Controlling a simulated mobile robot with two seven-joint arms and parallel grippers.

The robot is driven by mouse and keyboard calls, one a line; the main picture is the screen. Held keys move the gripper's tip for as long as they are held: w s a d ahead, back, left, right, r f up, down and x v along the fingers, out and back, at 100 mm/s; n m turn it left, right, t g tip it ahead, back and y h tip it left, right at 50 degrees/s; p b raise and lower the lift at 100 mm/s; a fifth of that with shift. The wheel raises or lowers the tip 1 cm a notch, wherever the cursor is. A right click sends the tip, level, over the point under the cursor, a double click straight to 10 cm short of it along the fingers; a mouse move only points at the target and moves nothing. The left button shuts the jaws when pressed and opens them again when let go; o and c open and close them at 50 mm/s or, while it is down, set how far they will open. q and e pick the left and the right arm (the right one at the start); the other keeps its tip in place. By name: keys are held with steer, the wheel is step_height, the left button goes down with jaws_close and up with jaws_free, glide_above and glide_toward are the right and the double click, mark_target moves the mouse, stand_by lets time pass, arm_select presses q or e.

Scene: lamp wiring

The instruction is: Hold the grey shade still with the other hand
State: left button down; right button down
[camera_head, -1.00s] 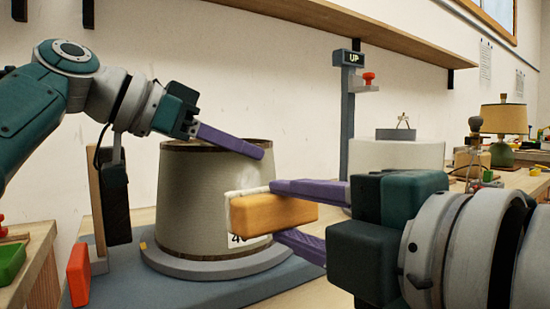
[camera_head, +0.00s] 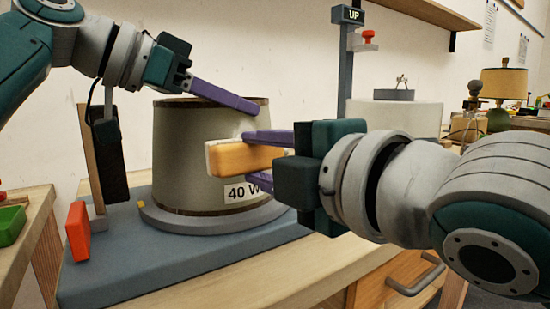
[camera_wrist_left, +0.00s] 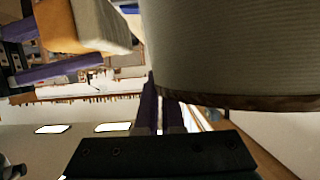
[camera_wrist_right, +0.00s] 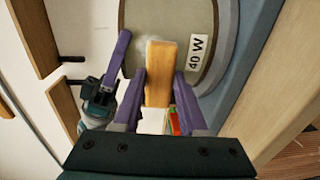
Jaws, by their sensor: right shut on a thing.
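The grey shade (camera_head: 185,150) stands upright on a round grey base, with dark top and bottom rims and a "40 W" label (camera_head: 243,192). My left gripper (camera_head: 255,107) reaches across the shade's top rim; in the left wrist view its fingers (camera_wrist_left: 160,108) are close together beside the shade (camera_wrist_left: 230,45), with one fingertip partly hidden. The right wrist view shows the block (camera_wrist_right: 158,85) between the fingers; contact with the shade is unclear.
The base sits on a blue-grey board (camera_head: 140,270). A red block (camera_head: 78,232) stands at its left, near a green tray (camera_head: 10,225). Behind are an "UP" post (camera_head: 345,80), a white drum (camera_head: 400,118) and a lamp (camera_head: 503,90).

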mark_target(284, 153)
arm_select(q)
steer(key=shift+f, duration=0.1)
arm_select(e)
steer(key=shift+x, duration=1.2)
stand_by(0.4)
steer(key=shift+w+d, duration=0.6)
steer(key=shift+d, duration=0.2)
steer(key=shift+w+d, duration=0.6)
steer(key=shift+d, duration=0.15)
steer(key=shift+a, duration=0.1)
arm_select(q)
steer(key=shift+d, duration=0.1)
arm_select(e)
steer(key=shift+s+a, duration=1.25)
steer(key=shift+a, duration=0.3)
steer(key=shift+r, duration=0.55)
steer(key=shift+w+d, duration=0.65)
steer(key=shift+d, duration=0.2)
steer(key=shift+w+d, duration=0.65)
steer(key=shift+d, duration=0.15)
steer(key=shift+a, duration=0.1)
steer(key=shift+s+a, duration=0.6)
steer(key=shift+a, duration=0.2)
steer(key=shift+s+a, duration=0.65)
steer(key=shift+a, duration=0.15)
